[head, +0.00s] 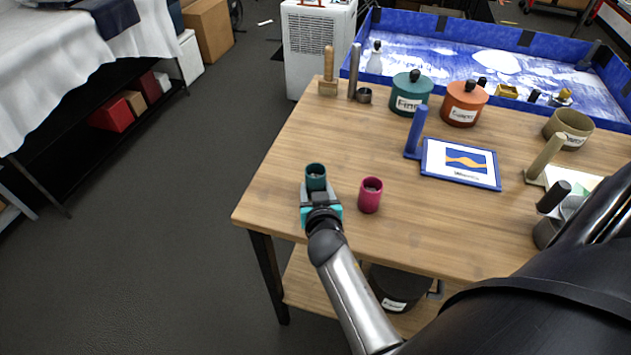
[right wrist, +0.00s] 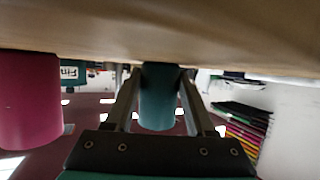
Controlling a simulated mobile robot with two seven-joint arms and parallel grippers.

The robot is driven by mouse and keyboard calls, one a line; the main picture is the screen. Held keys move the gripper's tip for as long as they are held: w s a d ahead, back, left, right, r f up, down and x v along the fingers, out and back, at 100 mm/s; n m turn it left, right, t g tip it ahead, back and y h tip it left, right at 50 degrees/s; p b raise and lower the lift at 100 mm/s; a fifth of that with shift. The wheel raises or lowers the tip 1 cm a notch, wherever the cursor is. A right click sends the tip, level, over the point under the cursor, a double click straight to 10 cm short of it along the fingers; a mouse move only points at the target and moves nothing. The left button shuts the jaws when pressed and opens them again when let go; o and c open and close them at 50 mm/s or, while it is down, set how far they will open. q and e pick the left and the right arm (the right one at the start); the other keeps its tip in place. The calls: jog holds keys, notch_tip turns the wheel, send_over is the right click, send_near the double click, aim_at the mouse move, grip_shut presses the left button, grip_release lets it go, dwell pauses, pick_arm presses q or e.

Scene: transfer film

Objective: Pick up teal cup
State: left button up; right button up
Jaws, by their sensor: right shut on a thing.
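The teal cup (head: 316,176) is upright near the table's left front edge. It also shows in the right wrist view (right wrist: 158,98), between the two fingers, with the wooden table surface close to its base. My right gripper (head: 315,190) is shut on the teal cup from the front side. I cannot tell whether the cup touches the table or is just off it. The lower part of the cup is hidden by the gripper in the head view. My left gripper is not in view.
A pink cup (head: 370,195) stands just right of the gripper. Behind are a blue-framed picture board (head: 460,178), a teal pot (head: 410,92), an orange pot (head: 464,103) and a wooden-handled tool (head: 328,72). The table (head: 290,140) is clear behind the teal cup.

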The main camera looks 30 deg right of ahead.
jog(key=c, duration=0.7)
grip_shut()
jog(key=shift+r, duration=0.15)
